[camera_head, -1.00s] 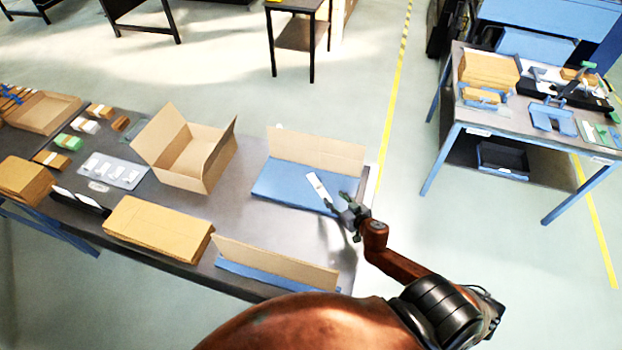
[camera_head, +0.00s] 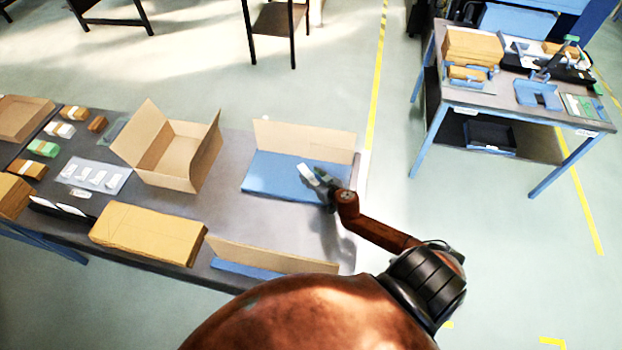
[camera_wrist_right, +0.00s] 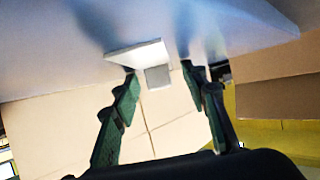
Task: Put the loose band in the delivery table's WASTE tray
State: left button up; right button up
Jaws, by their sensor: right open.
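A white strip, which looks like the loose band (camera_head: 306,172), is at the blue mat (camera_head: 275,182) on the table, partly hidden by my right gripper (camera_head: 322,180). In the right wrist view the white band (camera_wrist_right: 140,52) shows against the blue surface, with a small pale square part (camera_wrist_right: 158,77) just ahead of and between the fingertips. My right gripper (camera_wrist_right: 160,75) is open; its green-black fingers stand apart, and I cannot tell if they touch the band. My left gripper is out of view. I cannot read any WASTE label.
An upright cardboard panel (camera_head: 305,140) stands behind the mat. An open carton (camera_head: 182,150) and a flat cardboard stack (camera_head: 148,234) are left of it. A second table (camera_head: 512,95) at the right carries several items, with a black tray (camera_head: 489,138) on its lower shelf.

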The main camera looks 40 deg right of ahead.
jog(key=c, duration=0.8)
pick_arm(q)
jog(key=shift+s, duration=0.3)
pick_arm(e)
jog(key=shift+r, duration=0.1)
